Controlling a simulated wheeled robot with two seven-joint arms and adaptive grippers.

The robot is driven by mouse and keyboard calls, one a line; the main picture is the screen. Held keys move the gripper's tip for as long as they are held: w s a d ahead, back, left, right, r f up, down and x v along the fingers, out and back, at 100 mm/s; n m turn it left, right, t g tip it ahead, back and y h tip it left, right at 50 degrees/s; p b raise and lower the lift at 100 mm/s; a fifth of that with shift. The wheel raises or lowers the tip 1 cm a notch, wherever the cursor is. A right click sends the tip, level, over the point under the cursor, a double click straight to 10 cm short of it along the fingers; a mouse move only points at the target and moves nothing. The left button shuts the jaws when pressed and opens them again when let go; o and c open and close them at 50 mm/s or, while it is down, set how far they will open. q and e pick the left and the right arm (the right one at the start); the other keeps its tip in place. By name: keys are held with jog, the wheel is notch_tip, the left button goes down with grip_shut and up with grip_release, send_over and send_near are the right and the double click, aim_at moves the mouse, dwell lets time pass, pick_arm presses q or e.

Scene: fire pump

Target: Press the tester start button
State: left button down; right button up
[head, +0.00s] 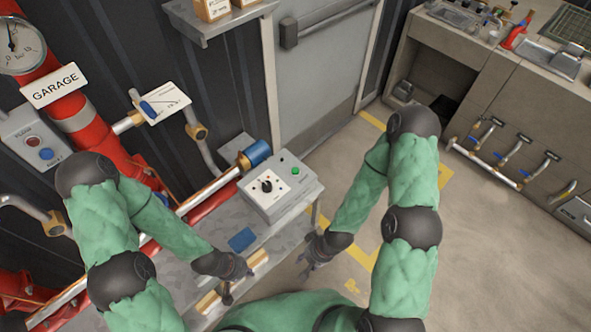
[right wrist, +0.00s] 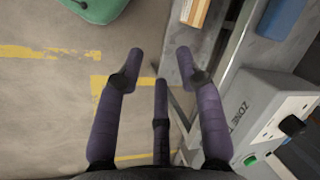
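The tester is a grey box (head: 283,197) on the metal bench, with a white panel, a black rotary knob (head: 267,186) and a green button (head: 295,170) near its far right corner. In the right wrist view the green button (right wrist: 250,160) and black knob (right wrist: 291,126) show at the lower right, beside the lettering "ZONE T". My right gripper (head: 311,256) is just off the bench's right edge, below the box in the picture, apart from the button. Its fingers (right wrist: 160,65) are spread and empty. My left gripper (head: 232,281) is over the bench's near part; its finger opening is unclear.
A blue flat item (head: 242,239) lies on the bench (head: 215,240). A pipe with a blue end (head: 257,152) runs behind the box. Red pipes (head: 90,125) and a gauge stand at left. Open floor (head: 465,250) lies to the right, marked with yellow lines.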

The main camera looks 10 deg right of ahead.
grip_shut()
dwell(1.0)
